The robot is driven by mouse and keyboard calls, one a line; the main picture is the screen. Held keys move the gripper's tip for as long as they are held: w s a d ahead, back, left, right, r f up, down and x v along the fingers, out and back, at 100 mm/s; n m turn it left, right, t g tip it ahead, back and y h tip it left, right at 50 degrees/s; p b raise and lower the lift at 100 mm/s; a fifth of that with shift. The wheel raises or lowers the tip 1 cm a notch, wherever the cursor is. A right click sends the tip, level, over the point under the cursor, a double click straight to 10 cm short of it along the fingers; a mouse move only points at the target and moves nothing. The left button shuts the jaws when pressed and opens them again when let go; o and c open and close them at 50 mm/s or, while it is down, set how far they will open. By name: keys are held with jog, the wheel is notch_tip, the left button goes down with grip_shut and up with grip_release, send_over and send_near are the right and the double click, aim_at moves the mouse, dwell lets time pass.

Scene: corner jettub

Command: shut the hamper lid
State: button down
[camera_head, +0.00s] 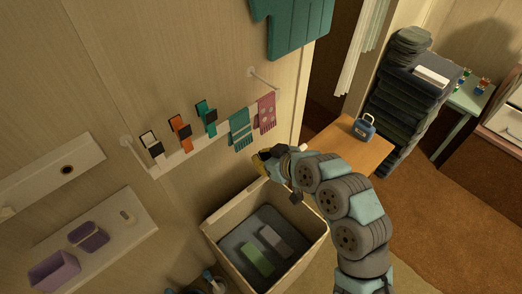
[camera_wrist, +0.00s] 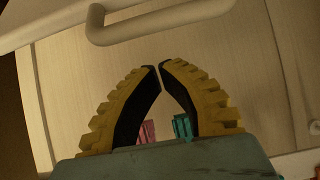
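The hamper (camera_head: 219,244) is a cream, open-topped bin below the wall rail in the head view. Its mouth is uncovered, and a green item (camera_head: 258,260) and a grey item (camera_head: 275,239) show inside. I cannot make out its lid clearly in the head view.
A wall rail (camera_head: 185,158) holds several small items, a teal towel (camera_head: 241,130) and a pink towel (camera_head: 266,113). A wooden table (camera_head: 345,145) with a blue padlock-shaped object (camera_head: 363,128) stands right of my gripper. Shelves (camera_head: 125,232) are at left. Brown carpet (camera_head: 450,225) is open at right.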

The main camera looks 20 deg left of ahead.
jog(key=shift+s+d+f+p, duration=0.4)
jog(key=shift+d+f, duration=0.25)
jog(key=shift+d, duration=0.2)
jog(key=shift+f, duration=0.1)
